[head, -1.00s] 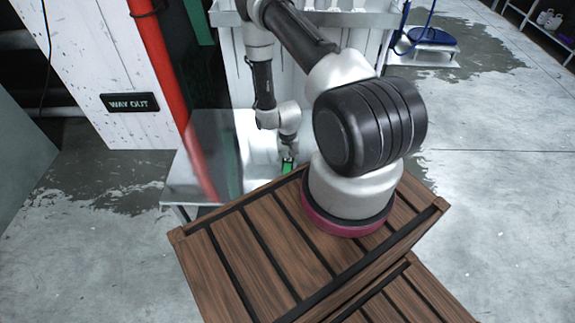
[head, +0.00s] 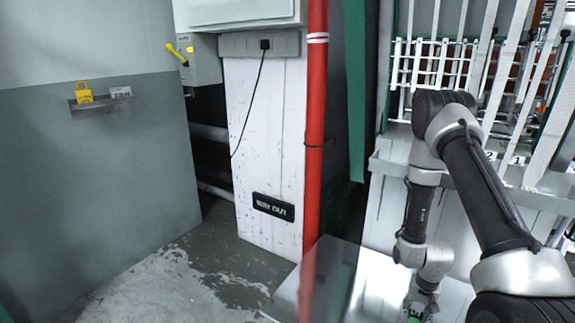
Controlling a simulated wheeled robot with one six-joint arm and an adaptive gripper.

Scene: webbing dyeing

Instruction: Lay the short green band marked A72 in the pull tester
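My gripper (head: 421,301) is at the bottom edge of the head view, pointing down over a pale table (head: 375,285). A small bit of bright green (head: 413,320) shows at its fingertips, cut off by the frame edge. I cannot tell whether this is the green band, and no A72 mark is readable. The fingers are too small and cut off to show whether they are open or shut. I cannot make out the pull tester in this view.
A rack (head: 430,62) with long white straps (head: 503,70) stands behind my arm at the right. A red pipe (head: 316,130) rises left of the table. A white panel with a WAY OUT sign (head: 273,207) stands further left. Wet floor (head: 175,285) is open at lower left.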

